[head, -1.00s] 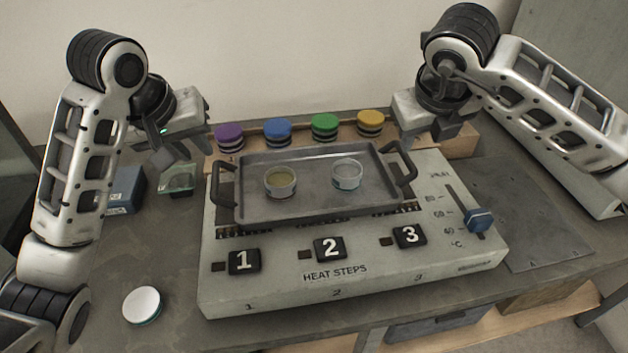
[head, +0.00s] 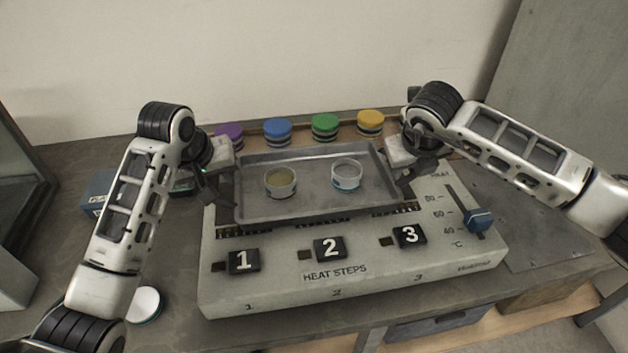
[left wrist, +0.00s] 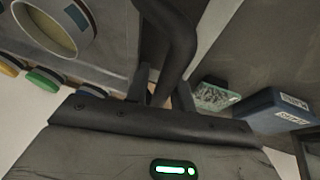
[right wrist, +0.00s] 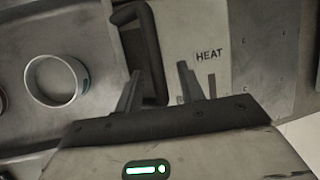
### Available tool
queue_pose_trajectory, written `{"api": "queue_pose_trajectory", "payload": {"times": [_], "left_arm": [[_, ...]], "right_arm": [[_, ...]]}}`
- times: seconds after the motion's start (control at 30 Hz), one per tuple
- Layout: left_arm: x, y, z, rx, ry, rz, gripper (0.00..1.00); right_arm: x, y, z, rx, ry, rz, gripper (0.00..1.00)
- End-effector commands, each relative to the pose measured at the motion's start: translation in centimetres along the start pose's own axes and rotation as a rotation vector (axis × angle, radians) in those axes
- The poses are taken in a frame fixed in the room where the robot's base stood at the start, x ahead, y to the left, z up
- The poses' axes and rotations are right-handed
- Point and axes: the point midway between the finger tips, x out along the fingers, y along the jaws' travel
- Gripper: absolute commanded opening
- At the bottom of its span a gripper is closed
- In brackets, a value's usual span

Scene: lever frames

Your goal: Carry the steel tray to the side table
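The steel tray (head: 315,205) lies flat on top of the heat-steps unit. It carries a cup with yellowish contents (head: 281,183) and a pale cup (head: 346,175). My left gripper (head: 218,192) is at the tray's left handle; the left wrist view shows this dark handle (left wrist: 181,45) reaching down between open fingers. My right gripper (head: 413,180) is at the right handle; the right wrist view shows this handle (right wrist: 150,55) between open fingers, with a gap to the right finger. In the head view the grippers largely hide both handles. I cannot identify a side table.
The heat-steps unit (head: 300,295) has numbered keys and a blue slider (head: 480,219). Several coloured-lid jars, such as the green one (head: 325,126), stand behind the tray. A white-lidded jar (head: 145,304) and a blue box (head: 97,190) are at left. A flat grey plate (head: 530,225) lies at right.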

Motion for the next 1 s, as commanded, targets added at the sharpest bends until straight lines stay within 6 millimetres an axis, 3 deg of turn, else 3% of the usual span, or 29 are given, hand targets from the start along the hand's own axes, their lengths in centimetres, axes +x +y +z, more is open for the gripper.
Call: {"api": "queue_pose_trajectory", "payload": {"times": [0.13,0.23,0.3,0.73,1.0], "left_arm": [[0.0,0.0,0.0,0.000,0.000,0.000,0.24],[0.0,0.0,0.0,0.000,0.000,0.000,0.00],[0.0,0.0,0.0,0.000,0.000,0.000,0.00],[-0.6,0.1,-0.3,0.000,0.004,0.002,0.00],[-2.9,0.6,-1.2,0.000,0.004,0.002,0.00]], "right_arm": [[0.0,0.0,0.0,0.000,0.000,0.000,0.39],[0.0,0.0,0.0,0.000,0.000,0.000,0.14],[0.0,0.0,0.0,0.000,0.000,0.000,0.00],[-0.6,-0.1,0.3,0.001,-0.004,0.000,0.00],[-2.9,-0.6,1.2,0.001,-0.004,0.000,0.00]]}}
